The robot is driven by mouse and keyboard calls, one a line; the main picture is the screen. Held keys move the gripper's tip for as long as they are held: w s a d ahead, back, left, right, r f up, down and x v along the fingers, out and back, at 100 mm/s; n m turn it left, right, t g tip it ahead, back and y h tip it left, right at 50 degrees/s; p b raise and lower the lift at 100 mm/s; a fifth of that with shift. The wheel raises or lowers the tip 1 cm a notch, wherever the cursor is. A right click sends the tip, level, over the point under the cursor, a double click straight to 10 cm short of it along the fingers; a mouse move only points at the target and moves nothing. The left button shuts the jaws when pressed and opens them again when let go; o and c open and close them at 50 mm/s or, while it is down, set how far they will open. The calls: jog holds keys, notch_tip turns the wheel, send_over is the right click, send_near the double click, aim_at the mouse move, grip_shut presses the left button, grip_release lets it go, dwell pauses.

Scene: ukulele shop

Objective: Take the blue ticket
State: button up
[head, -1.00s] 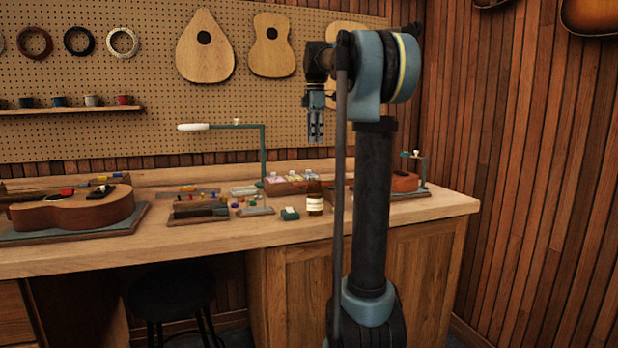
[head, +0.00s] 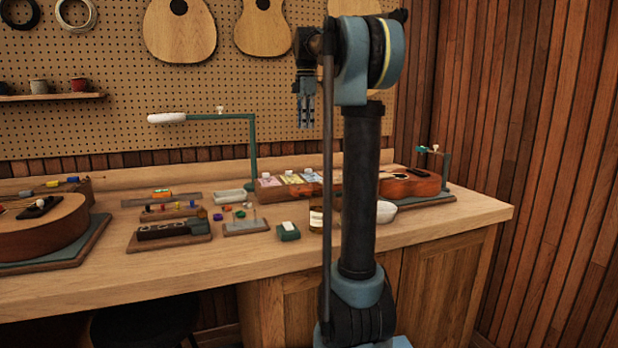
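Several small cards stand in a wooden rack (head: 265,194) at the back of the workbench. A pink card (head: 269,181) is at its left and a yellowish one (head: 291,178) is in the middle. A pale card (head: 312,176) is at the right; it is too small for me to be sure it is the blue ticket. My gripper (head: 304,120) hangs fingers down, high in the air in front of the pegboard, with nothing visible in it. The finger gap is too small to judge. My arm's column hides the bench right of the rack.
A green lamp (head: 252,150) with a white head stands left of the rack. A bottle (head: 316,219), a small green box (head: 288,231) and tool blocks (head: 168,234) stand in front. Ukulele bodies lie at left (head: 45,230) and right (head: 410,184). Bare bench shows along the front.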

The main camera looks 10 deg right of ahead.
send_near(312, 174)
jog(key=shift+w+a+f, duration=0.3)
jog(key=shift+a+f, duration=0.15)
jog(key=shift+a, duration=0.1)
jog(key=shift+w+a+f, duration=0.25)
jog(key=shift+a+f, duration=0.15)
jog(key=shift+a, duration=0.1)
jog(key=shift+d+f, duration=0.15)
jog(key=shift+f, duration=1.2)
jog(key=shift+d+f, duration=0.1)
jog(key=shift+f, duration=1.25)
jog(key=shift+c, duration=0.5)
jog(key=shift+c, duration=1.3)
